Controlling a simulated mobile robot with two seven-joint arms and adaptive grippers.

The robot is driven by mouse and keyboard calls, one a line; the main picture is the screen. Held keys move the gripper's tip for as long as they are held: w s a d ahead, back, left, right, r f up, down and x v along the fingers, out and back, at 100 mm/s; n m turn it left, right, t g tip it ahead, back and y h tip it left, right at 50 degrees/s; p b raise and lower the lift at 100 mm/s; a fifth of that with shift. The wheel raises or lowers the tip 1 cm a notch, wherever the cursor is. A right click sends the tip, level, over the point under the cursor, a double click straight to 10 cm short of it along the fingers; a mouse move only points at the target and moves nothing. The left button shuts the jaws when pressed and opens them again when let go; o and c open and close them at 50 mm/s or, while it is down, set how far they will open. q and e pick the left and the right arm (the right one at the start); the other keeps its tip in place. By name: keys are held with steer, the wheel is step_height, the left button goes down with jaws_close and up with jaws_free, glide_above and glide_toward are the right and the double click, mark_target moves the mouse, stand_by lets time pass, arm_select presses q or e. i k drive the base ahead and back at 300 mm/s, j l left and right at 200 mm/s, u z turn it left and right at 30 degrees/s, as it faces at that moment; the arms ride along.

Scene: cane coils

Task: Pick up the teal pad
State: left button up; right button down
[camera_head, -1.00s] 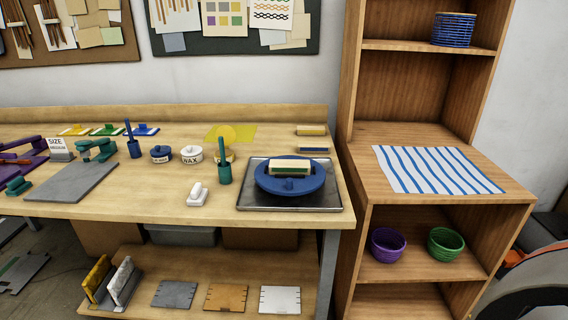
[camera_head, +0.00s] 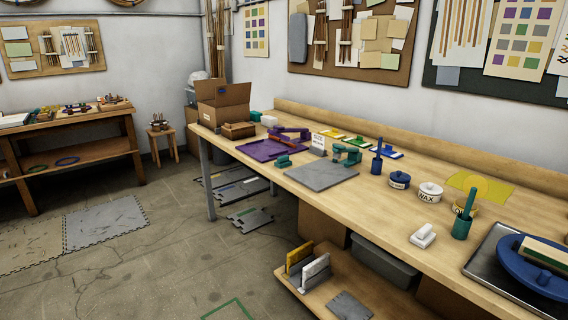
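A small teal block with a raised grip (camera_head: 284,161) lies on the long wooden workbench (camera_head: 400,210), by the purple mat's near right edge; it looks like the teal pad. Its shape resembles the white pad (camera_head: 423,236) farther right on the bench. Other teal things are a clamp-like tool (camera_head: 346,155) behind the grey mat and a cup (camera_head: 463,226) near the front edge at right. A green-teal block (camera_head: 255,116) sits beside the carton. Neither of my grippers is in view.
A purple mat (camera_head: 262,150), grey mat (camera_head: 320,174) and open carton (camera_head: 222,102) are on the bench. A lower shelf (camera_head: 334,285) sticks out below. Floor mats (camera_head: 103,222) and a stool (camera_head: 161,142) are at left. Open floor (camera_head: 190,260) lies in front.

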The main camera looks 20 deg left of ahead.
mark_target(282, 162)
steer(key=z, duration=0.35)
steer(key=i+j+z, duration=0.15)
steer(key=j+z, duration=0.55)
steer(key=j, duration=0.15)
steer(key=i+j+z, duration=0.15)
steer(key=j, duration=0.3)
steer(key=j+z, duration=0.15)
steer(key=j, duration=0.35)
steer(key=j+z, duration=0.1)
steer(key=j, duration=1.85)
